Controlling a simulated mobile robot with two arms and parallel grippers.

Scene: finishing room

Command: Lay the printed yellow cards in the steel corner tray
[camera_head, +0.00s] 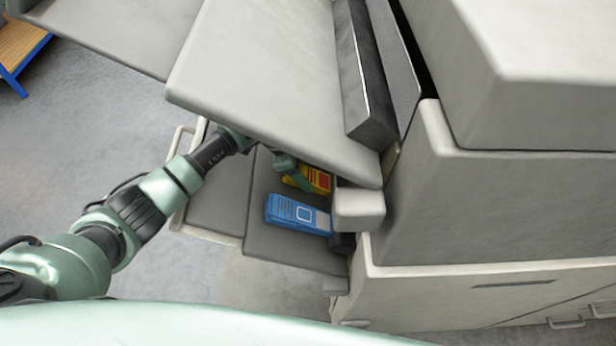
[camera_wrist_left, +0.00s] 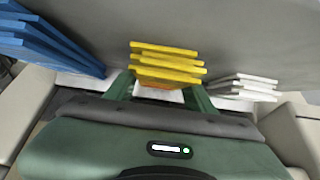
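The printed yellow cards (camera_head: 317,179) lie in a stack on a grey shelf of the machine, partly hidden under the sloping panel above and by my left gripper. In the left wrist view the yellow cards (camera_wrist_left: 166,62) show as several layers straight ahead of the fingers. My left gripper (camera_head: 295,175) reaches in under the panel from the left. In the left wrist view its two green fingers (camera_wrist_left: 160,92) are spread, one at each side of the stack's near end; I cannot tell whether they touch it. I cannot make out a steel corner tray. My right gripper is not in view.
Blue cards (camera_head: 297,214) lie just in front of the yellow ones, and white cards (camera_wrist_left: 245,88) lie on the other side. The sloping grey panel (camera_head: 275,80) hangs close above my left wrist. Open floor (camera_head: 95,120) lies to the left.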

